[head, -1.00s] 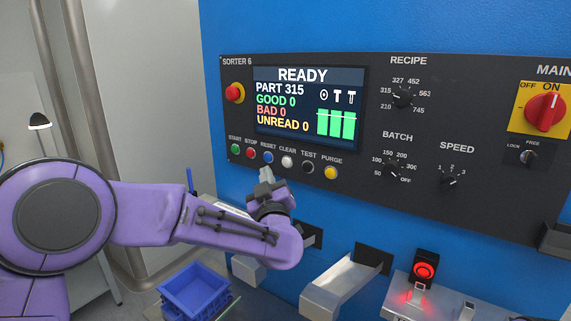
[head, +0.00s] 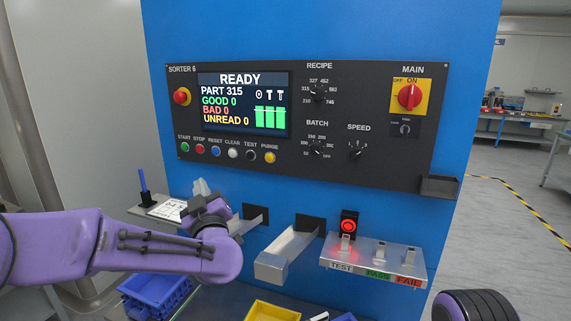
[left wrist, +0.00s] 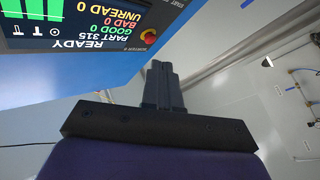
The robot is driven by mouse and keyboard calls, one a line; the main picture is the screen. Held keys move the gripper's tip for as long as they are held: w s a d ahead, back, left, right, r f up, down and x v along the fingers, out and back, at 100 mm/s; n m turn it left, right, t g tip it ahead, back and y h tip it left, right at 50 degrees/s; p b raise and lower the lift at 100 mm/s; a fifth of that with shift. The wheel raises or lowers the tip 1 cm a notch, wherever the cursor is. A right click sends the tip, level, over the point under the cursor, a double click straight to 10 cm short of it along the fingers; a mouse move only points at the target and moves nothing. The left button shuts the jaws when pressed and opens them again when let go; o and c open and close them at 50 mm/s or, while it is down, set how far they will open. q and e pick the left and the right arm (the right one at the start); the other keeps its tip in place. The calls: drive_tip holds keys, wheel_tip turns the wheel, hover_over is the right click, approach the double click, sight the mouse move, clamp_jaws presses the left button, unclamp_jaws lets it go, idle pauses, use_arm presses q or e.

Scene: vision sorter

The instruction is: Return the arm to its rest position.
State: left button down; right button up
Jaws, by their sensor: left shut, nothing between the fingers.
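My left gripper (head: 201,190) is at the end of the purple left arm (head: 110,243), in front of the blue machine just below the button row. Its fingers are shut with nothing between them, and they also show in the left wrist view (left wrist: 161,85). The gripper looks apart from the control panel (head: 300,165). The screen (head: 240,102) reads READY, PART 315, GOOD 0, BAD 0, UNREAD 0. My right gripper is not in view.
Metal chutes (head: 284,255) stick out below the panel. A shelf marked TEST, PASS, FAIL (head: 372,268) is at the right, with a red-lit sensor (head: 348,226) above. A blue bin (head: 160,294) and a yellow bin (head: 271,312) sit below. Open floor lies at the right.

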use_arm(q)
drive_tip(key=s+a+f+m+g+h, duration=0.15)
drive_tip(key=s+f, duration=0.25)
drive_tip(key=f, duration=0.7)
drive_tip(key=s+f+g+h, duration=0.3)
drive_tip(key=s+f, duration=0.1)
drive_tip(key=f, duration=0.7)
drive_tip(key=s+a+f+m+g+h, duration=0.15)
drive_tip(key=s+f, duration=0.35)
drive_tip(key=f, duration=0.6)
drive_tip(key=s+a+f+g, duration=0.2)
drive_tip(key=s+f, duration=0.4)
drive_tip(key=s, duration=0.4)
drive_tip(key=s+a+f+g+b, duration=0.1)
drive_tip(key=s+a+f+g, duration=0.2)
drive_tip(key=s, duration=0.8)
drive_tip(key=s+a+f+g+y+b, duration=0.1)
drive_tip(key=s+f+g, duration=0.4)
drive_tip(key=s+f, duration=0.5)
drive_tip(key=shift+s+a+f, duration=0.35)
drive_tip(key=shift+a+f, duration=0.1)
drive_tip(key=shift+a, duration=0.45)
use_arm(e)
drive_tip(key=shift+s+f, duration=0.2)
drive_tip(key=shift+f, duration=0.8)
